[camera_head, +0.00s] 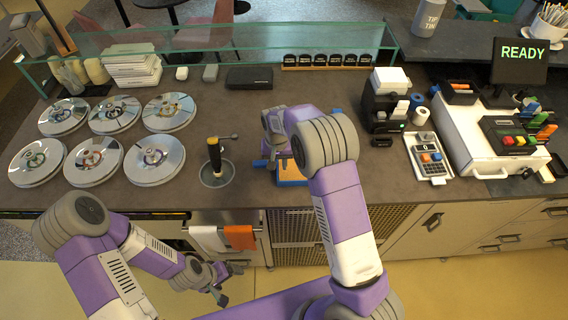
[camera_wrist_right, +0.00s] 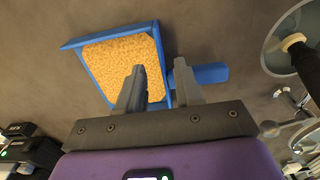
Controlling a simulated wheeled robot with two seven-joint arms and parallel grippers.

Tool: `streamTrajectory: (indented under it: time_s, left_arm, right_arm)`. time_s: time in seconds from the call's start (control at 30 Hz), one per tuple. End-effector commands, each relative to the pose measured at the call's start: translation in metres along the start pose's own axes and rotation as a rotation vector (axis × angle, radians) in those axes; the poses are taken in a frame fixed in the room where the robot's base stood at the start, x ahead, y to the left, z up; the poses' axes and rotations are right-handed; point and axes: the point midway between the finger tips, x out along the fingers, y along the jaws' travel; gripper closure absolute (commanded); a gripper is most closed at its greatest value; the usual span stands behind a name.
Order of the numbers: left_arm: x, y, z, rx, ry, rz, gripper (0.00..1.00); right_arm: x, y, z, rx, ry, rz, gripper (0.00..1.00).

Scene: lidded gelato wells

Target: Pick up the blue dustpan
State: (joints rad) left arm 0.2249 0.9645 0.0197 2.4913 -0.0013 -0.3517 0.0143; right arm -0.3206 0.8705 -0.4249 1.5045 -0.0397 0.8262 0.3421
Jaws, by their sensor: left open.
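The blue dustpan (camera_head: 292,183) lies on the counter in the middle, partly hidden by my right arm in the head view. In the right wrist view the dustpan (camera_wrist_right: 75,44) has a blue rim, a pan covered in yellow-orange crumbs, and a short blue handle (camera_wrist_right: 212,73) on the right. My right gripper (camera_wrist_right: 160,85) is open above it, its fingers apart over the handle side of the pan. I see no grip on the dustpan. My left gripper (camera_head: 222,283) is open and empty, low in front of the counter.
A round well with an upright black-handled tool (camera_head: 214,155) stands left of the dustpan. Several round metal lids (camera_head: 155,158) fill the left counter. A black machine (camera_head: 385,105) and a card terminal (camera_head: 428,157) stand to the right. White and orange towels (camera_head: 239,237) hang in front.

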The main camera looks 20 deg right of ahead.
Motion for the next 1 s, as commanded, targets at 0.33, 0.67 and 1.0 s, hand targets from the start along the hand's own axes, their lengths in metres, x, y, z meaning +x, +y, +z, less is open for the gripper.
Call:
streamTrajectory:
  time_s: [0.33, 0.67, 1.0]
  left_arm:
    - [-0.006, 0.002, 0.0, 0.0, 0.001, 0.0, 0.15]
    - [-0.005, 0.002, 0.0, 0.0, 0.001, 0.0, 0.15]
    - [-0.005, 0.002, 0.0, 0.0, 0.001, 0.0, 0.15]
  right_arm:
    - [0.041, -0.002, -0.002, 0.001, 0.0, 0.0, 0.65]
    - [0.041, -0.002, -0.002, 0.001, 0.001, 0.0, 0.85]
    - [0.041, -0.002, -0.002, 0.0, 0.001, 0.0, 1.0]
